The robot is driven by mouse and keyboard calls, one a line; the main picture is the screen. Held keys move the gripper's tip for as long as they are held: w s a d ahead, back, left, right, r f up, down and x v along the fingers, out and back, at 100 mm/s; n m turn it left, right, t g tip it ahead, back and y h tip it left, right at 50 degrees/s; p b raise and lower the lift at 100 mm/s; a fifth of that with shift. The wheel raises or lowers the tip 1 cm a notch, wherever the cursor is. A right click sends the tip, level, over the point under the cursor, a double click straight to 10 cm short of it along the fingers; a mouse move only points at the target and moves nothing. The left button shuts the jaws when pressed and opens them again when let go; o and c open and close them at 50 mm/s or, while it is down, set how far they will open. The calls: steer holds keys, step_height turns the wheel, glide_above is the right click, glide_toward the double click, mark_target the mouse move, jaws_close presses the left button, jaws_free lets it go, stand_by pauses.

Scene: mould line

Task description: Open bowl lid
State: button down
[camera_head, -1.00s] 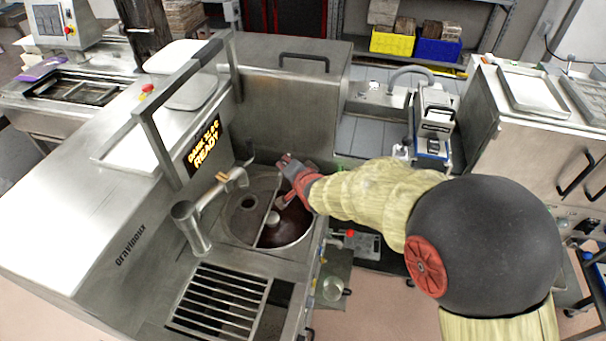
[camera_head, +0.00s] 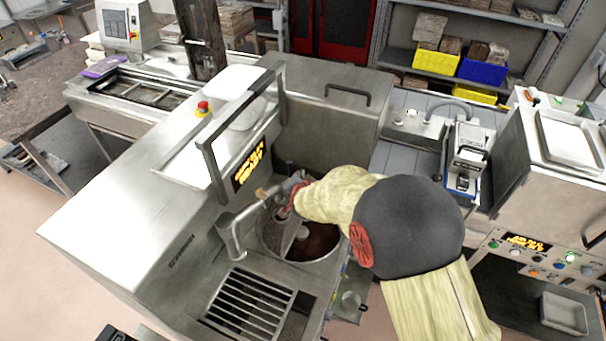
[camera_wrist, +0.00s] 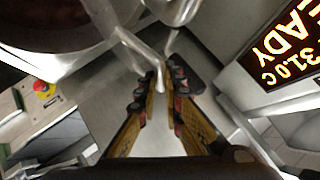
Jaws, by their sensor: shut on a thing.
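The steel melting bowl (camera_head: 330,262) is set in the machine top, with dark brown contents showing on its right side. The bowl lid (camera_head: 291,236) is a thin grey plate that appears tilted up at the left of the bowl; my arm hides part of it. My gripper (camera_head: 297,188) is above the bowl's back left rim. In the wrist view, my gripper (camera_wrist: 160,90) is shut on the bent metal lid handle (camera_wrist: 138,48). The bowl also shows at upper left of the wrist view (camera_wrist: 75,62).
A spout (camera_head: 230,238) with a wooden-ended lever stands close left of the bowl. A steel frame (camera_head: 212,172) and a lit display (camera_head: 249,166) rise behind it. A slatted grate (camera_head: 250,305) lies in front. A red button (camera_head: 203,107) sits on the machine top.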

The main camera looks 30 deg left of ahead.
steer(key=shift+a+r+p, duration=0.3)
steer(key=shift+a+p, duration=0.15)
steer(key=shift+p, duration=0.15)
steer(key=shift+w, duration=0.1)
steer(key=c, duration=1.9)
jaws_free()
steer(key=shift+f, duration=0.2)
steer(key=v, duration=1.2)
steer(key=shift+f, duration=0.1)
